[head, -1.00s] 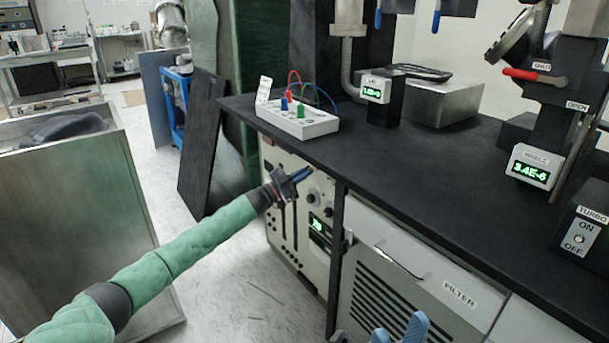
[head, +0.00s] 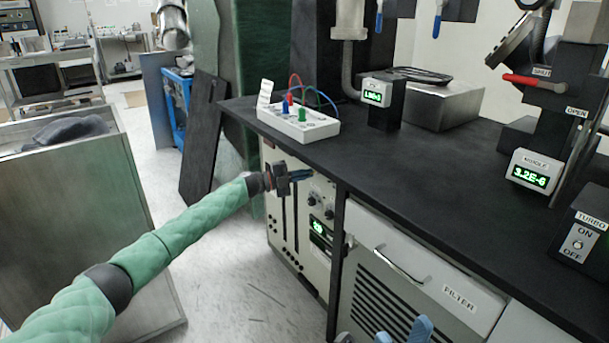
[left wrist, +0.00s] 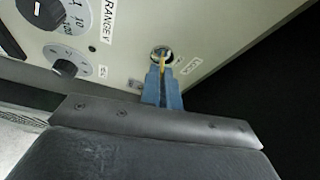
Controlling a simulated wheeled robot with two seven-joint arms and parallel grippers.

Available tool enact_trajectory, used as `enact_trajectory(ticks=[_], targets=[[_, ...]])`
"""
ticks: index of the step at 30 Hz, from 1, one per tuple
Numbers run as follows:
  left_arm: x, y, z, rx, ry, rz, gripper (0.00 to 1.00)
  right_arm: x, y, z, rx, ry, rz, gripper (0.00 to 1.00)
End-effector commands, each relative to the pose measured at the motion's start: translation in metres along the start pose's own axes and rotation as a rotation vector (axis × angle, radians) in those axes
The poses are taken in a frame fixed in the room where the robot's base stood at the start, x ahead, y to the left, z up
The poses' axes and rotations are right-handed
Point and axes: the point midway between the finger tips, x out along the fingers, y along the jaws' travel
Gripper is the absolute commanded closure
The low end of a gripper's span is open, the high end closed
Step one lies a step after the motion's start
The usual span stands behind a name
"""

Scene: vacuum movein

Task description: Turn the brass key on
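The brass key (left wrist: 163,59) sits in a round lock on the pale instrument panel in the left wrist view. The blue fingers of my left gripper (left wrist: 163,75) are close together with the key between their tips. In the head view my left gripper (head: 302,175) is against the upper part of the cream panel (head: 286,225) under the bench, and the key is hidden there. My right gripper (head: 400,334) shows only its blue fingertips at the bottom edge, spread apart with nothing visible between them.
Dials (left wrist: 68,68) sit left of the lock. The black bench top (head: 400,170) overhangs the panel and carries a white box (head: 298,125) with coloured plugs. A FILTER drawer (head: 425,275) is to the right. A metal bin (head: 75,230) stands left of my arm.

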Motion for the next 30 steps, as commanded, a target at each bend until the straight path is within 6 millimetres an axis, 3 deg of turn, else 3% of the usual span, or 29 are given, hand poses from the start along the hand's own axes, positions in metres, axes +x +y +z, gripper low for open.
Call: enact_trajectory(ticks=[12, 30], targets=[[-0.0001, 0.0013, -0.0008, 0.191, 0.002, 0.083, 1.00, 0.0007, 0.0010, -0.0009, -0.012, -0.011, -0.004, 0.64], [0.0000, 0.0026, -0.0011, 0.225, 0.003, 0.097, 1.00, 0.0014, 0.0008, -0.0006, -0.013, -0.009, -0.006, 0.64]])
